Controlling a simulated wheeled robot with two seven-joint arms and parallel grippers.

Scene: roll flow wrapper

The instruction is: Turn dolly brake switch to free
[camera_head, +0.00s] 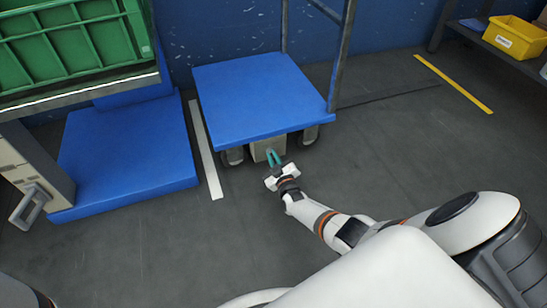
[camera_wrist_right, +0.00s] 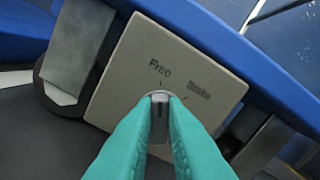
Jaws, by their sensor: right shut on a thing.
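The blue dolly (camera_head: 262,95) stands on the floor with a beige switch box (camera_head: 262,149) under its front edge. In the right wrist view the box's plate (camera_wrist_right: 120,95) carries the words "Free" and "Brake", each with a tick mark. The small grey brake switch (camera_wrist_right: 160,97) sits between the teal fingertips and seems to line up with the Free tick; the fingers partly hide it. My right gripper (camera_head: 273,157) is shut on the switch, also seen in the right wrist view (camera_wrist_right: 160,104). My left gripper is out of view.
Dolly wheels (camera_head: 234,157) flank the box. A blue platform (camera_head: 125,150) with a green crate (camera_head: 75,45) above it stands at left. A yellow bin (camera_head: 515,37) sits on a shelf at top right. The floor right of the dolly is clear.

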